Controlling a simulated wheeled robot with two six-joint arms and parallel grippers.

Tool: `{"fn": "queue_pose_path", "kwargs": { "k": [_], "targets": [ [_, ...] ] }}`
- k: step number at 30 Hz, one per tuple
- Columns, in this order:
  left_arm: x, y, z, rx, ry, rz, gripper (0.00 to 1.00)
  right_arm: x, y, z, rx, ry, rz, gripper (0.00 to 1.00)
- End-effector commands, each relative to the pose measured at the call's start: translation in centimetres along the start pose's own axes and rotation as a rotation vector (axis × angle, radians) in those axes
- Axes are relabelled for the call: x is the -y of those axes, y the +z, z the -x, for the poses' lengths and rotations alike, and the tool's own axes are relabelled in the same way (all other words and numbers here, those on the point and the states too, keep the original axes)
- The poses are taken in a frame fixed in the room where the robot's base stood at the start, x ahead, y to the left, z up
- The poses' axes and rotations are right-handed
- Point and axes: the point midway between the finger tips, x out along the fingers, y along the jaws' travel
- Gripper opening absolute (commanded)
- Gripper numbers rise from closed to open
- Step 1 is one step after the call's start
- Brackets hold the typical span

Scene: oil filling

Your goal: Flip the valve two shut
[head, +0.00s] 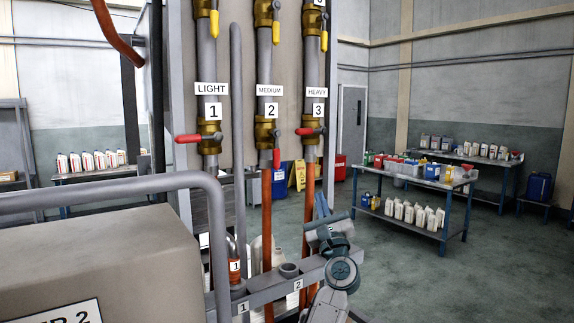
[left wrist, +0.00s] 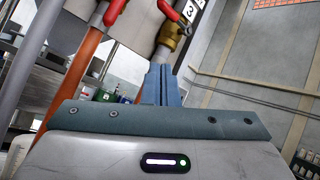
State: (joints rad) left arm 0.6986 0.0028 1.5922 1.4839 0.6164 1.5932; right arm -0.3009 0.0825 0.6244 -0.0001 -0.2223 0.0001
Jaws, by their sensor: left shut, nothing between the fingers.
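Three grey pipes with labelled brass valves stand in the head view. The middle pipe, MEDIUM, carries label 2 (head: 271,111) above valve two (head: 265,131). Valve two's red handle (head: 276,158) points straight down along the pipe. Valve one's red handle (head: 187,138) and valve three's red handle (head: 305,131) lie sideways, pointing left. My left gripper (head: 321,205) is shut and empty, below and right of the valves, apart from them. In the left wrist view its blue fingers (left wrist: 162,82) are together, with valve three's brass body (left wrist: 174,36) and a red handle (left wrist: 113,10) beyond. My right gripper is not in view.
Yellow handles (head: 214,23) hang on the upper valves. A grey bent pipe (head: 120,187) and a beige tank (head: 100,260) fill the lower left. Orange hoses (head: 309,200) run down below the valves. Tables with bottles (head: 417,182) stand back right; open floor lies in front.

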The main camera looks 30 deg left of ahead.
Motion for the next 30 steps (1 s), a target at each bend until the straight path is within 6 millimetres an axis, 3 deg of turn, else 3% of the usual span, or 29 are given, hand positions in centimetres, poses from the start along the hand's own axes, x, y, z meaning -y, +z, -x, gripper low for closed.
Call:
{"fn": "queue_pose_path", "kwargs": {
  "k": [1, 6, 13, 18, 30],
  "targets": [
    [0.1, 1.1, -1.9, -0.007, 0.075, 0.125, 0.0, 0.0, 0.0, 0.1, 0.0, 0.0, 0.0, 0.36],
    [0.0, 3.0, -6.0, -0.053, 0.33, 0.533, 0.0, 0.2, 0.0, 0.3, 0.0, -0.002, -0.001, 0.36],
    [0.8, 4.3, -8.4, -0.106, 0.585, 0.9, 0.0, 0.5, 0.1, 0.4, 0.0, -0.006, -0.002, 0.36],
    [1.3, 4.6, -8.8, -0.124, 0.668, 1.005, 0.0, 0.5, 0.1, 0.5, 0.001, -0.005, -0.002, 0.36],
    [1.3, 4.7, -8.9, -0.126, 0.68, 1.017, 0.0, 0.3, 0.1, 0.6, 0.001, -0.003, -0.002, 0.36]
  ]
}}
